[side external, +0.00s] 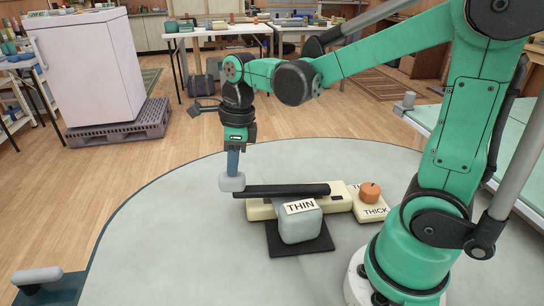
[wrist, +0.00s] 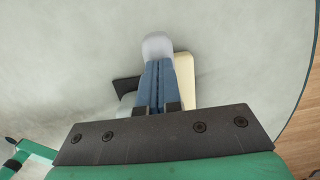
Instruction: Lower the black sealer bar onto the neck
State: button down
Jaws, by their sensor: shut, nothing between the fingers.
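The black sealer bar (side external: 285,190) lies about level over the cream sealer base (side external: 262,208), and a pale grey knob (side external: 232,183) is at its left end. A grey bag (side external: 302,229) labelled THIN sits on a black pad (side external: 285,249) in front. Its neck is hidden under or behind the bar, so I cannot tell whether the bar touches it. My gripper (side external: 232,172) points down, fingers together and empty, at the top of the knob. In the wrist view the closed blue fingers (wrist: 158,65) reach the knob (wrist: 157,44); the base (wrist: 186,82) and bar (wrist: 126,84) show partly behind.
An orange dial (side external: 370,191) stands on a cream block (side external: 371,213) with a THICK label, right of the sealer. The round table (side external: 170,240) is clear at left and front. A separate grey-handled thing (side external: 40,276) is at the lower left.

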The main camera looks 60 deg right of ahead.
jog(key=shift+w+a+f, duration=0.1)
jog(key=shift+f, duration=0.35)
jog(key=shift+r, duration=2.5)
notch_tip(320, 180, up, 5)
jog(key=s+f+n+t, duration=0.2)
jog(key=f+n+t, duration=0.1)
jog(key=n, duration=1.1)
jog(key=s+f+n+t+h, duration=0.1)
jog(key=s+f+n+t, duration=0.2)
jog(key=n, duration=1.1)
jog(key=shift+s+a+f, duration=0.15)
jog(key=shift+a+f, duration=0.1)
